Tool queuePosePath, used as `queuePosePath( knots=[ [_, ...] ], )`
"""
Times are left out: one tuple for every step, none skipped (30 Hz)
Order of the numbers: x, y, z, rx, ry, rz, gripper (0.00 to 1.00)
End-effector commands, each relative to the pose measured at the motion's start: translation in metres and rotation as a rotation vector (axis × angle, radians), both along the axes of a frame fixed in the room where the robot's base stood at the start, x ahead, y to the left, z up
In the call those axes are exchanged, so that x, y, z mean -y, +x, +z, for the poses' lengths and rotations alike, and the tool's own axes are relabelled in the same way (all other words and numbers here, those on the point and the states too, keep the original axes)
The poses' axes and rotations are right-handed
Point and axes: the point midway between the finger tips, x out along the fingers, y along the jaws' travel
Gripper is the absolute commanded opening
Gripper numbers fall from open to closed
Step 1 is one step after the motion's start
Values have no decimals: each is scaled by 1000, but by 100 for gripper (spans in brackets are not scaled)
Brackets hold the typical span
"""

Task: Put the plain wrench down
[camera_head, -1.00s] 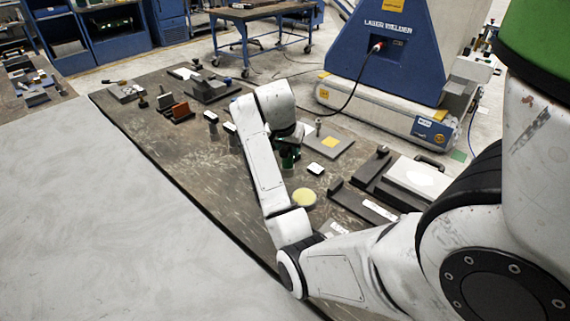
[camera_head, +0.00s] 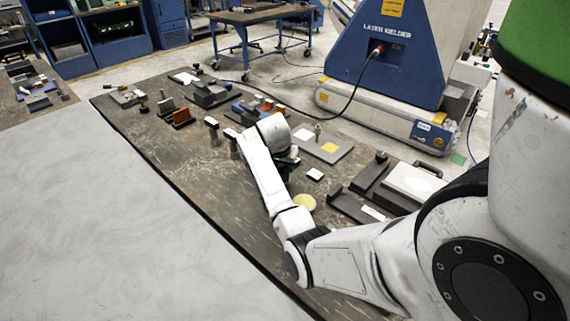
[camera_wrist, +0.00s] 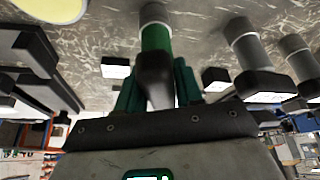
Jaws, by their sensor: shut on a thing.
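My gripper (camera_wrist: 158,92) is at the bottom of the wrist view, its green fingers shut on an upright tool, the plain wrench (camera_wrist: 157,40). The wrench has a dark end between the fingers, a bright green middle and a grey far end against the dark tabletop. I cannot tell whether that end touches the table. In the head view my gripper (camera_head: 285,165) is partly hidden behind my forearm, over the bench (camera_head: 185,185), and the wrench cannot be made out clearly.
Two similar grey tools with dark ends, one here (camera_wrist: 245,45), stand close to the right of the wrench. A small white-topped block (camera_wrist: 115,68) and a pale yellow disc (camera_head: 304,202) are nearby.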

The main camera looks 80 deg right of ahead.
Motion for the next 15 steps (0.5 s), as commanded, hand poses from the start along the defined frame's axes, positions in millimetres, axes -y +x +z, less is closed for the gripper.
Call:
queuePosePath(
  knots=[
    [1,0,1,1,-2,-1,0],
    [1,0,1,1,-2,-1,0],
    [1,0,1,1,-2,-1,0],
    [1,0,1,1,-2,-1,0],
    [0,0,1,1,-2,-1,0],
    [0,0,0,1,-2,0,0],
    [0,0,-1,0,-2,0,0],
    [0,0,-2,0,-2,0,0],
    [0,0,-3,-1,0,0,36],
    [0,0,-3,-1,0,0,39],
    [0,0,-3,-1,0,0,42],
    [0,0,-3,-1,0,0,46],
    [0,0,-3,-1,0,0,49],
    [0,0,-3,-1,0,0,52],
    [0,0,-3,-1,0,0,56]
  ],
)
